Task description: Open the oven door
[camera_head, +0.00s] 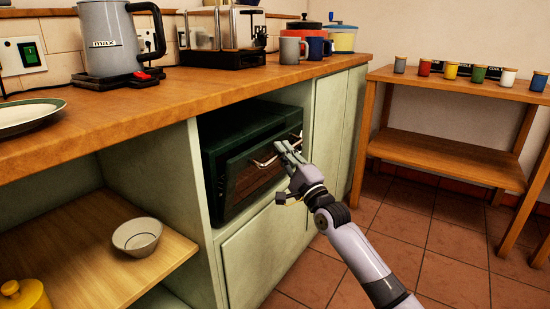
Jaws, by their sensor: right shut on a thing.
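A dark green oven (217,171) sits in an open bay under the wooden counter. Its front door (245,176) has a glass pane and a metal bar handle (264,163). The door's top edge appears tilted slightly outward, but I cannot tell exactly how far. My right gripper (282,152) is at the right part of the handle and shut on it. The fingers partly hide that end of the handle. My left gripper is not in view.
A grey kettle (108,40), a toaster (226,28) and mugs (291,50) stand on the counter (200,98) above. A bowl (137,236) sits on the shelf at left. A wooden side table (447,153) stands at right. Tiled floor (400,235) before the oven is clear.

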